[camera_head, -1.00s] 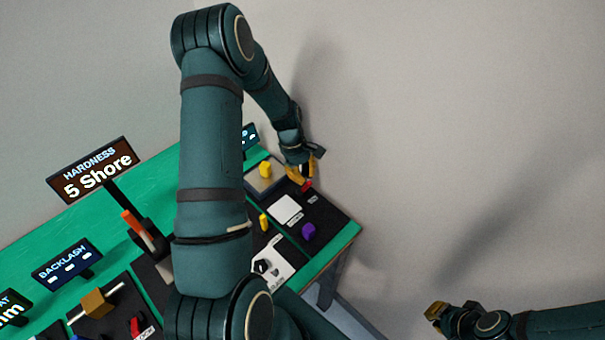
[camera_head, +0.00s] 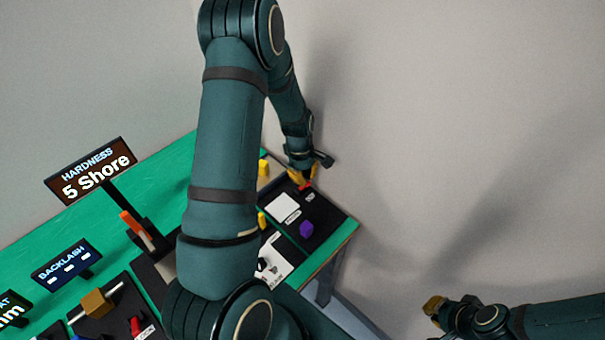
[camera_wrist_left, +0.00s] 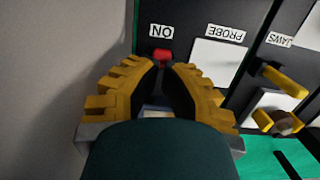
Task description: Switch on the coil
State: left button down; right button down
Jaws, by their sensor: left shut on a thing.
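A small red switch (camera_head: 305,187) sits on the dark panel at the far right end of the green table. It also shows in the left wrist view (camera_wrist_left: 162,56), beside a white "ON" label (camera_wrist_left: 161,31). My left gripper (camera_head: 301,179) is at the switch with its yellow fingers closed together; its tips in the wrist view (camera_wrist_left: 167,65) are shut on the red switch. The fingertips cover part of the switch. No label reading "coil" is legible. My right gripper (camera_head: 435,307) is at the lower right, away from the table; its opening is too small to judge.
A white pad (camera_head: 282,207) labelled "PROBE" in the wrist view, a purple block (camera_head: 306,229) and yellow pieces (camera_head: 263,168) are near the left gripper. A "HARDNESS 5 Shore" display (camera_head: 91,171) stands at left. My left arm hides the table's middle.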

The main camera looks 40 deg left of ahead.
pick_arm(q)
jog(key=shift+d+f, duration=0.25)
jog(key=shift+d, duration=0.5)
pick_arm(e)
jog(key=shift+f, duration=0.1)
pick_arm(q)
jog(key=shift+d, duration=0.2)
